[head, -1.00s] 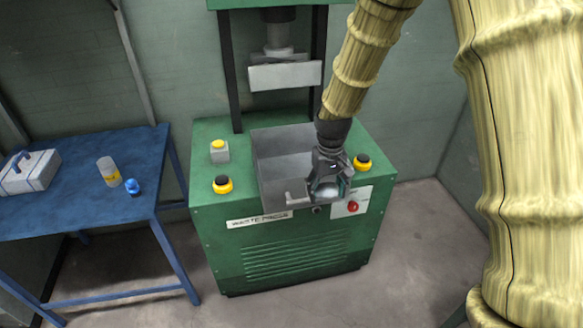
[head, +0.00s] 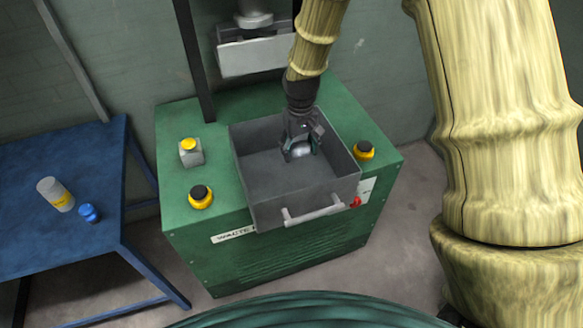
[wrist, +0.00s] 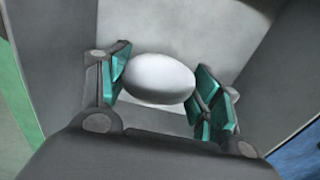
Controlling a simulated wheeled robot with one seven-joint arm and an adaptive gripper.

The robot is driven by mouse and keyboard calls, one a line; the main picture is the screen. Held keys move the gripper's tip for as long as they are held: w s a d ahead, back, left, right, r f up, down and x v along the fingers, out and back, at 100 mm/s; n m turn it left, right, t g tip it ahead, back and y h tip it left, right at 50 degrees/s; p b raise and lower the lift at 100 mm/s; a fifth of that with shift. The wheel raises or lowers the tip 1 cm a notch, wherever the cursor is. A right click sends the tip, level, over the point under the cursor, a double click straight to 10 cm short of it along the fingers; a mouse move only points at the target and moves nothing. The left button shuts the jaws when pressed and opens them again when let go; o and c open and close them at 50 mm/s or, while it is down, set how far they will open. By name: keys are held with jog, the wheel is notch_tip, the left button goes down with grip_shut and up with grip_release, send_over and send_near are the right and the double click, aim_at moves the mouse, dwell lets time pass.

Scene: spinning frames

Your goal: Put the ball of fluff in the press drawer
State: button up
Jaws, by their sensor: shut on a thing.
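The ball of fluff shows as a smooth white rounded thing in the head view (head: 301,150) and in the wrist view (wrist: 158,78). My gripper (head: 301,148) is shut on it, with teal finger pads on either side; in the wrist view my gripper (wrist: 160,90) holds it at the pads. The press drawer (head: 262,182) is an open grey metal box with a light grey handle at its front. My gripper and the ball are over or inside the right part of the drawer; their height above its floor is hard to tell.
The green waste press (head: 190,240) carries a yellow-topped grey box (head: 190,150) and black-and-yellow buttons (head: 200,197) beside the drawer. A grey press plate (head: 255,55) hangs behind the drawer. A blue table (head: 60,220) at left holds a bottle (head: 55,194) and a blue item (head: 89,212).

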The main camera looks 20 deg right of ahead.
aim_at(300, 146)
notch_tip(300, 146, down, 5)
jog(key=shift+w+r+p, duration=0.1)
jog(key=shift+p, duration=0.5)
jog(key=shift+s, duration=0.3)
jog(key=shift+s+f, duration=0.1)
jog(key=shift+f, duration=0.35)
jog(key=shift+w+f+p, duration=0.2)
jog(key=shift+f+p, duration=0.35)
jog(key=shift+f, duration=0.5)
jog(key=shift+s+f, duration=0.1)
jog(key=shift+f, duration=0.35)
jog(key=shift+f, duration=0.2)
jog(key=o, duration=0.9)
jog(key=shift+r+b, duration=1.75)
jog(key=shift+r, duration=4.4)
